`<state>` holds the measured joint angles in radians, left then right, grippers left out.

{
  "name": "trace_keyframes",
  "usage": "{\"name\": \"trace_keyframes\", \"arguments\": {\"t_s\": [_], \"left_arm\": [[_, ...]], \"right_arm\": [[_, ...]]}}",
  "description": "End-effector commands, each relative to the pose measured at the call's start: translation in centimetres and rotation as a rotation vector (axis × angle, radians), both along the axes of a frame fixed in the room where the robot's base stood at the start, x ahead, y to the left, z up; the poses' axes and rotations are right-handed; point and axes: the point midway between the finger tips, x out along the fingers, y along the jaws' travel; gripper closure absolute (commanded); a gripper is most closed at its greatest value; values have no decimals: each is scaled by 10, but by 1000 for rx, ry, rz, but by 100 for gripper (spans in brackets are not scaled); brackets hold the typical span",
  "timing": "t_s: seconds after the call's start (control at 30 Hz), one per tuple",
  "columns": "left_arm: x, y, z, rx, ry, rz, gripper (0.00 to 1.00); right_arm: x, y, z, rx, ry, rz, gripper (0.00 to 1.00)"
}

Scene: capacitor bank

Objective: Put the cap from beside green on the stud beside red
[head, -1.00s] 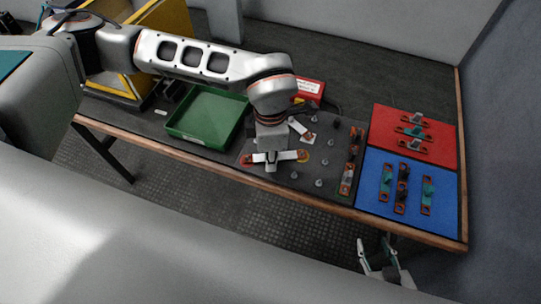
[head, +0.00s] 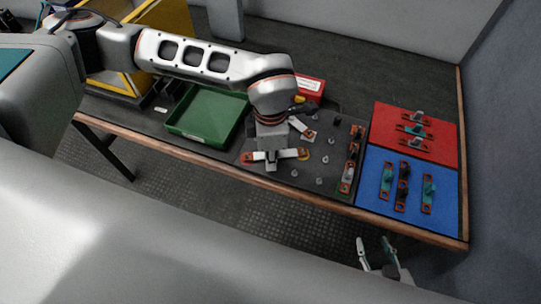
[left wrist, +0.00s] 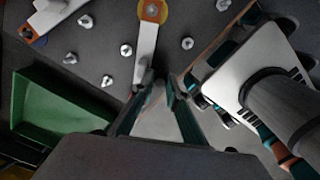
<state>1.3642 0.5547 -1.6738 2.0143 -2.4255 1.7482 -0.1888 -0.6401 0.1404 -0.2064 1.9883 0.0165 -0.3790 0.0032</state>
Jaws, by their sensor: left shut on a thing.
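A pale bar (head: 288,154) with orange ends lies across the dark board (head: 318,144), between a red spot (head: 247,158) and a yellow spot (head: 305,154). My left gripper (head: 271,166) is down over its middle and looks shut on it. In the left wrist view, the bar (left wrist: 147,45) runs from the yellow spot (left wrist: 153,11) to between my fingertips (left wrist: 157,92). Metal studs (head: 320,181) stand on the board. I cannot make out a green mark or a separate cap in my fingers. My right gripper (head: 378,248) is open and empty beyond the table's front edge.
A green tray (head: 207,117) stands left of the board. A red box (head: 311,88) is behind it. Another pale bar (head: 301,128) lies tilted on the board. Red (head: 440,127) and blue (head: 443,206) mats carry several orange bars at the right.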

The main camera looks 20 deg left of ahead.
Motion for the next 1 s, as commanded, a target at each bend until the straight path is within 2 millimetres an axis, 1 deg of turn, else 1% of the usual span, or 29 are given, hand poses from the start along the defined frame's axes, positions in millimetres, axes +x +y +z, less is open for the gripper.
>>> {"name": "trace_keyframes", "arguments": {"t_s": [0.03,0.1,0.13,0.43,0.57,0.67,0.9,1.0], "left_arm": [[0,0,0,0,0,0,94],[0,0,0,0,0,0,73],[0,0,0,0,0,0,66],[1,0,0,0,-1,0,66],[2,0,8,-1,-4,0,66],[2,0,23,-1,-5,0,66],[2,0,72,-1,-6,0,66],[1,0,90,-1,-4,0,66]], "right_arm": [[0,0,0,0,0,0,60],[0,0,0,0,0,0,60],[0,0,0,0,0,0,60],[2,-1,2,-2,-6,1,60],[2,-1,2,-1,-5,0,60],[1,-1,1,-1,-3,1,60],[1,0,1,0,-1,-1,60],[1,0,0,0,-1,0,60]]}}
